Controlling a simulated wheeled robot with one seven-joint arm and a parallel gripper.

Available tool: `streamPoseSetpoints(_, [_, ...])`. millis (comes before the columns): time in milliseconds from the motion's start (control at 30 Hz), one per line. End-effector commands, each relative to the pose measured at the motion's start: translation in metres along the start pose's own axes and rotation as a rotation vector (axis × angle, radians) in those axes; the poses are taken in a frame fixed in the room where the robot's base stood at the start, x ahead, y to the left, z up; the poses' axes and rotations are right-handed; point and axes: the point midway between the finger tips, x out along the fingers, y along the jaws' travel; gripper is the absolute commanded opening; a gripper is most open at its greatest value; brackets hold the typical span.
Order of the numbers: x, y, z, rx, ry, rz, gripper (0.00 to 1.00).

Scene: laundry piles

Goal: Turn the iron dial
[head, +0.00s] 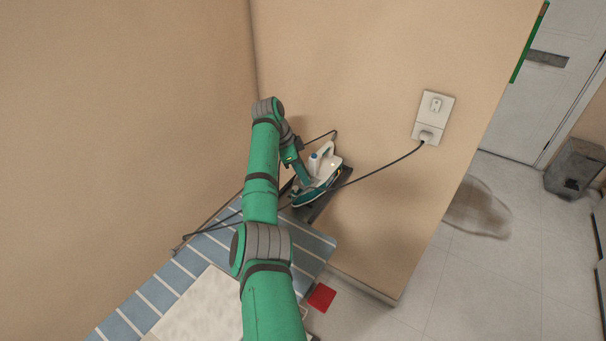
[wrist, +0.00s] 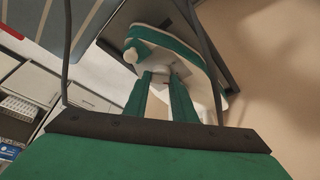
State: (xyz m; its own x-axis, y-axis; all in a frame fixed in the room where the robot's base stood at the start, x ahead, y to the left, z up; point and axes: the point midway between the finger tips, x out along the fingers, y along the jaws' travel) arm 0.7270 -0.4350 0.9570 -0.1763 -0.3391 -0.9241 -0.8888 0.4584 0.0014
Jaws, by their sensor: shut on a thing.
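The white and teal iron (head: 325,164) rests on a dark stand at the end of the ironing board, close to the wall. In the wrist view the iron (wrist: 211,85) fills the upper middle, seen from close up. My gripper (head: 300,176) reaches the iron's near side. In the wrist view its two green fingers (wrist: 165,78) meet the iron's light-coloured part and are shut on it. The dial is mostly hidden by the fingertips, so its turn angle cannot be read.
A black cord (head: 378,170) runs from the iron area to the wall socket (head: 432,118). The blue striped ironing board (head: 160,294) lies beneath my arm. A red item (head: 321,297) lies beside it. Walls close in behind and left; open tiled floor (head: 480,280) is at right.

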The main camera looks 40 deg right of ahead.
Motion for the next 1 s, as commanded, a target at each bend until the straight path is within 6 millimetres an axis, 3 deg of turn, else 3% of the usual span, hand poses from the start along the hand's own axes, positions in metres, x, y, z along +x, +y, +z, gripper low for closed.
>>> streamPoseSetpoints(400, [-0.001, -0.001, 0.000, 0.007, 0.002, 0.000, 0.01])
streamPoseSetpoints(433, [-0.001, -0.001, 0.000, 0.007, 0.002, 0.000, 0.26])
streamPoseSetpoints(500, [-0.001, -0.001, 0.000, 0.006, 0.002, -0.001, 0.42])
streamPoseSetpoints(833, [-0.002, -0.001, 0.002, 0.005, 0.001, -0.001, 0.42])
streamPoseSetpoints(1000, [-0.018, -0.002, 0.002, 0.005, 0.001, -0.003, 0.42])
